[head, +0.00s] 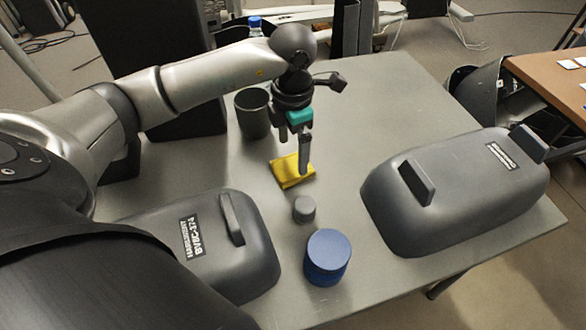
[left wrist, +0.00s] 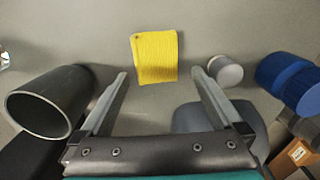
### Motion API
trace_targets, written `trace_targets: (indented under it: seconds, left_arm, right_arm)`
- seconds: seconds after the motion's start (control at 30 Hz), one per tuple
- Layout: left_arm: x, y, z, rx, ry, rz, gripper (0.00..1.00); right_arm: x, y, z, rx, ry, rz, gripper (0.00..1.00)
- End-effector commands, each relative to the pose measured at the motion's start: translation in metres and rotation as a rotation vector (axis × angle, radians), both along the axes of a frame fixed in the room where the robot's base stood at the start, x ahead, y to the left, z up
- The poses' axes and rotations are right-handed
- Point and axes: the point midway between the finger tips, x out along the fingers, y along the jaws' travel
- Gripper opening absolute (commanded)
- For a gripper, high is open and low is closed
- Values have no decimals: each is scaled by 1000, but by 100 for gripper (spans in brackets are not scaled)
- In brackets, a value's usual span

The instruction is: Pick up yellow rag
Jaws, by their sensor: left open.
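The yellow rag (head: 288,173) lies flat and folded on the grey table, near its middle. In the left wrist view the rag (left wrist: 154,57) shows ahead of the fingertips, between their lines. My left gripper (head: 304,170) points down over the rag in the head view. In the left wrist view its two fingers (left wrist: 160,77) are apart with nothing between them. The exact height of the fingertips above the rag is hard to tell. My right gripper is not in view.
A grey cup (head: 253,115) stands behind the rag. A small grey cylinder (head: 304,209) and a blue round container (head: 326,258) stand in front. Large grey casings lie at left (head: 205,245) and right (head: 455,190). The table (head: 385,105) is clear at the back right.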

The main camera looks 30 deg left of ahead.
Motion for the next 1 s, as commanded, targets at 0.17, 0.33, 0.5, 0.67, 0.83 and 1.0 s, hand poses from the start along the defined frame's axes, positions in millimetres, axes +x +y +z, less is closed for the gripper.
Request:
trace_targets:
  seconds: [0.17,0.33,0.5,0.67,0.83,1.0]
  left_arm:
    - [-1,2,-15,-2,1,1,100]
    - [-2,6,-32,0,1,1,100]
    - [-1,5,-47,-1,2,1,100]
    - [-1,5,-51,0,0,1,100]
    - [-1,5,-50,0,0,0,100]
    - [-1,5,-50,0,0,0,85]
  right_arm:
    - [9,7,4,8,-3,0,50]
    - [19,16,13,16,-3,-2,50]
    - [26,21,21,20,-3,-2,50]
    - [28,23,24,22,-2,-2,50]
    - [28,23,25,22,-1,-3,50]
    - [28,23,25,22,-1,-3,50]
